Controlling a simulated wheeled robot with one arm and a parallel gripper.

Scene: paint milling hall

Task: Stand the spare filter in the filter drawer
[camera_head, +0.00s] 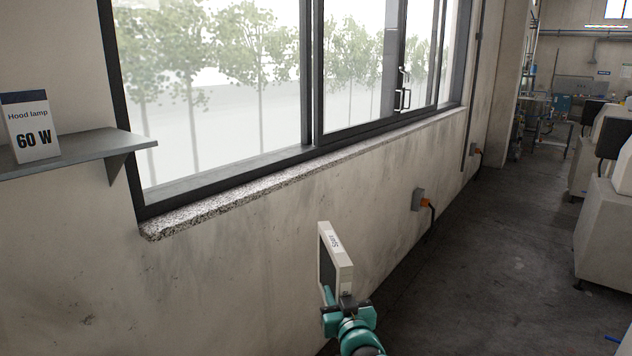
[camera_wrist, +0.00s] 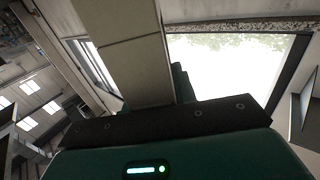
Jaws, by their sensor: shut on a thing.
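The spare filter (camera_head: 343,262) is a thin, upright panel with a cream frame, a dark face towards the left and a small white label on its edge. The label's word is too small to read surely. My gripper (camera_head: 346,303), teal and black, is shut on the filter's lower end and holds it up in the air in front of the wall. In the wrist view a broad beige surface, seemingly the filter (camera_wrist: 125,65), rises from between the jaws (camera_wrist: 155,108). The filter drawer is not seen in either view.
A grey shelf (camera_head: 90,152) with a "Hood lamp 60 W" box (camera_head: 32,128) juts from the wall at left. A granite sill (camera_head: 240,195) runs under the window. A socket with an orange plug (camera_head: 419,200) sits on the wall. White machines (camera_head: 608,180) stand right; the floor (camera_head: 490,260) between is clear.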

